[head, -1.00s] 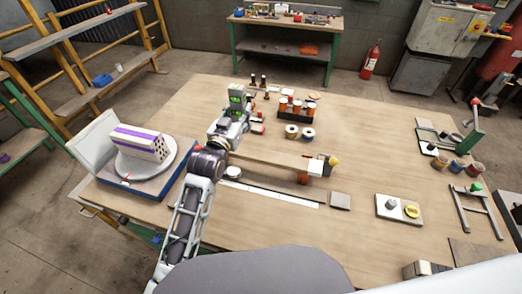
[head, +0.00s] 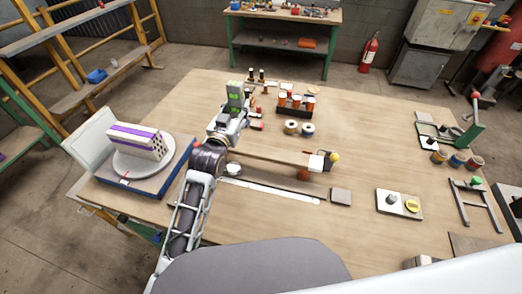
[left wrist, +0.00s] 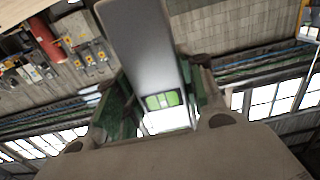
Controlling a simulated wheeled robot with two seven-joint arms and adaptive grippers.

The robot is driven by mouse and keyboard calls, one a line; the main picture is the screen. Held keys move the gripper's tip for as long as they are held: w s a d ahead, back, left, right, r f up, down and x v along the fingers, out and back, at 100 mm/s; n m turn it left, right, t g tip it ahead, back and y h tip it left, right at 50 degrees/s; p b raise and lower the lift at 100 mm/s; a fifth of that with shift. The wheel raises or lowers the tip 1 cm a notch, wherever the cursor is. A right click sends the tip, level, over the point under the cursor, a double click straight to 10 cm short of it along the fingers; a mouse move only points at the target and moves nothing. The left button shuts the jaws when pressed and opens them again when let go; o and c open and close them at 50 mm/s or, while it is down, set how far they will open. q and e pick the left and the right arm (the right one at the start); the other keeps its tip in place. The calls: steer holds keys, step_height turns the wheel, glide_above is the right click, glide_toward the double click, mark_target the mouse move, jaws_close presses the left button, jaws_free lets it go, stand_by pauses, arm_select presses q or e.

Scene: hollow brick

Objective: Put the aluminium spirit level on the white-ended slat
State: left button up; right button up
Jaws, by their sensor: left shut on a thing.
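My left gripper (head: 236,113) is shut on the aluminium spirit level (head: 235,96), held upright above the table at the left of the slat. In the left wrist view the spirit level (left wrist: 148,55) is a grey bar with a green vial window between my fingers. The slat is a long wooden strip (head: 270,157) with a white end (head: 316,162) at its right. Its left part is hidden behind my gripper and wrist. An orange-brown piece shows under its right end. My right gripper is not in view.
A brick with a purple band (head: 137,141) stands on a round plate at the left. A long pale strip (head: 270,189) lies in front of the slat. Spools (head: 291,127) and a rack of bottles (head: 295,103) stand behind it. A grey square (head: 341,196) lies at its right.

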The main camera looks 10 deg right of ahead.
arm_select(q)
steer(key=shift+f, duration=3.05)
steer(key=shift+f, duration=0.1)
steer(key=shift+f, duration=1.75)
steer(key=shift+f, duration=0.1)
steer(key=o, duration=1.2)
steer(key=shift+f, duration=0.1)
steer(key=shift+s, duration=0.15)
